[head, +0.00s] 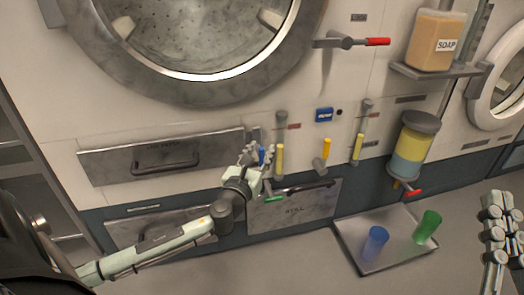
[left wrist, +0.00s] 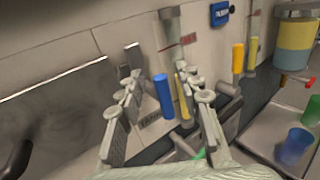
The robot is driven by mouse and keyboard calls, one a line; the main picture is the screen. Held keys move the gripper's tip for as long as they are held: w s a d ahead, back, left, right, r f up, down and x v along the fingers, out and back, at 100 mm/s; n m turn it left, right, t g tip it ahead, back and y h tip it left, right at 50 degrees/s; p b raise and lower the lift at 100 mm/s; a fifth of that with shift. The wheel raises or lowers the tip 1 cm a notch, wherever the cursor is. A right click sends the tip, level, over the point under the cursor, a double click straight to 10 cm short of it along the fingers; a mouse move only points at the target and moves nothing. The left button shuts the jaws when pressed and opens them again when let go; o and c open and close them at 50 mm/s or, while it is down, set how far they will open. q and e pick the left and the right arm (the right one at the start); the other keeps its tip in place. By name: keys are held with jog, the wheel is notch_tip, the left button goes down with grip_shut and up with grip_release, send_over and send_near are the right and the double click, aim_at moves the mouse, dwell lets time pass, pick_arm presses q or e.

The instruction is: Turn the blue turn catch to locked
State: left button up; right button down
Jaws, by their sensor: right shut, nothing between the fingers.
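The blue turn catch's handle (left wrist: 164,95) stands between the two fingers of my left gripper (left wrist: 158,88) in the left wrist view. It points up and slightly tilted, with a gap to the left finger; whether it touches the right finger I cannot tell. In the head view my left gripper (head: 258,156) is open at the panel, right of the upper drawer, and its fingers hide most of the blue catch (head: 262,154). The catch's base and any lock marking are hidden. My right gripper (head: 495,225) is shut and empty at the right edge.
Yellow handles (head: 280,158) sit right of the catch, with a green handle (head: 285,197) below. A red-handled lever (head: 376,41) is higher up. A tray (head: 350,236) holds a blue cup (head: 375,243) and a green cup (head: 427,226). A drawer handle (head: 165,162) juts out left.

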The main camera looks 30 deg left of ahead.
pick_arm(q)
jog(key=shift+w+a, duration=0.15)
jog(key=shift+w, duration=0.45)
grip_shut()
jog(key=shift+f, duration=0.1)
